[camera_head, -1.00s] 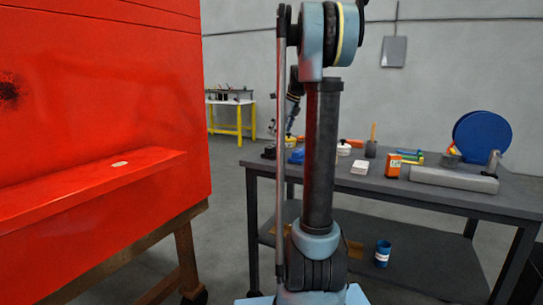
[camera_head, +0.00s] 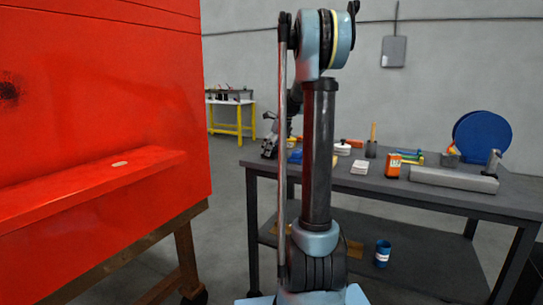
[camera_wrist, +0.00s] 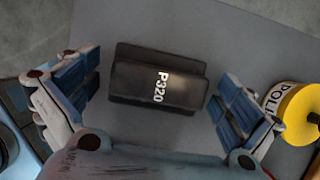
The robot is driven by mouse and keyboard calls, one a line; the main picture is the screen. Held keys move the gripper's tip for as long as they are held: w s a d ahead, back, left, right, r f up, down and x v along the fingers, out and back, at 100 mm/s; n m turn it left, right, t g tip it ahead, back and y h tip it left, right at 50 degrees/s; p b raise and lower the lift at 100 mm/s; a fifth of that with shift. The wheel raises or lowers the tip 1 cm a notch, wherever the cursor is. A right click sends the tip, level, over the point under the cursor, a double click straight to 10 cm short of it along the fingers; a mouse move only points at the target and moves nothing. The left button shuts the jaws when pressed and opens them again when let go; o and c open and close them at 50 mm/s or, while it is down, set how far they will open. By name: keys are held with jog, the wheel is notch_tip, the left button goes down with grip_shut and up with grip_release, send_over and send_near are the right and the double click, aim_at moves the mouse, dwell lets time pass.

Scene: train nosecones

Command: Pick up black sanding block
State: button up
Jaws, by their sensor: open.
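The black sanding block (camera_wrist: 158,82), marked "P320", lies on the grey table (camera_wrist: 235,38) in the wrist view. My gripper (camera_wrist: 158,95) is open above it, with one blue-padded finger to the left of the block and one to the right. Bare tabletop shows between the block and each finger, and neither appears to touch it. In the head view my gripper (camera_head: 269,142) is small at the table's left end, and I cannot make out the block there.
A yellow-topped container (camera_wrist: 300,112) stands close to the right finger. A blue object (camera_wrist: 12,150) lies at lower left. An orange can (camera_head: 391,165), a grey bar (camera_head: 453,180) and a blue disc (camera_head: 482,137) are further right on the table. A red panel (camera_head: 100,110) stands at left.

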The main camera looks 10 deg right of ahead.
jog(key=c, duration=1.1)
jog(key=shift+o, duration=0.2)
jog(key=shift+r, duration=0.1)
notch_tip(320, 180, up, 10)
jog(key=shift+f, duration=0.1)
